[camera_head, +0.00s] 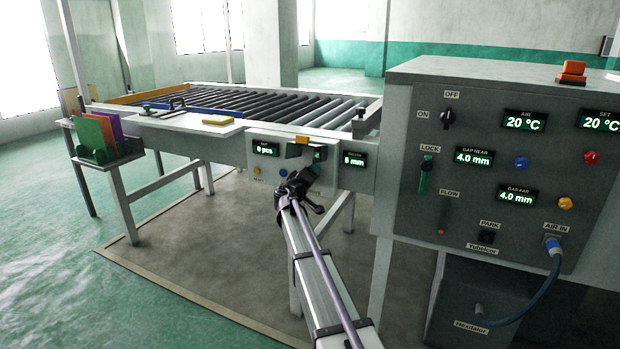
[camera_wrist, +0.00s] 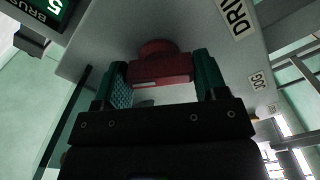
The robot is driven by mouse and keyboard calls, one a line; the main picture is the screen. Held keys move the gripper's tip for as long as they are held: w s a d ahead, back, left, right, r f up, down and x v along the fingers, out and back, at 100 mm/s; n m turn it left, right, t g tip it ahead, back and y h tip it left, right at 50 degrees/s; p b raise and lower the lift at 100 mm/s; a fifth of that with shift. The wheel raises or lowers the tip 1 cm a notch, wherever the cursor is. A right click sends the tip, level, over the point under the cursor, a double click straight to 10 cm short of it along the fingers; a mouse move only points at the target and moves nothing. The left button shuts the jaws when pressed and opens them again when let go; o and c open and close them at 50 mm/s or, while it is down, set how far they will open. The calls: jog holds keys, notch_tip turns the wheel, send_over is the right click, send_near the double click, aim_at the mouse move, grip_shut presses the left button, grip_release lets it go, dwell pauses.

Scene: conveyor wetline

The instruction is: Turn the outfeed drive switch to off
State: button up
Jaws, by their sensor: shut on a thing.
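The drive switch shows in the wrist view as a red knob (camera_wrist: 160,70) on a grey panel, beside a label that begins "DRIV". My gripper (camera_wrist: 162,84) is shut on this knob, with one teal finger on each side of it. In the head view my gripper (camera_head: 308,160) is at the small control panel (camera_head: 261,173) on the front of the roller table, and it hides the switch there. An off mark for this switch cannot be made out, so its setting cannot be told.
A count display (camera_head: 265,149) and a millimetre display (camera_head: 354,160) flank my gripper. A large grey cabinet (camera_head: 400,115) with an off/on switch (camera_head: 447,119), a lock lever (camera_head: 424,176) and a hose (camera_head: 540,290) stands at right. The roller table (camera_head: 250,105) lies behind.

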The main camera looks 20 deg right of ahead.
jog(key=shift+n, duration=3.2)
jog(key=o, duration=0.9)
jog(key=v, duration=1)
jog(key=shift+s+a, duration=0.25)
jog(key=shift+s, duration=0.05)
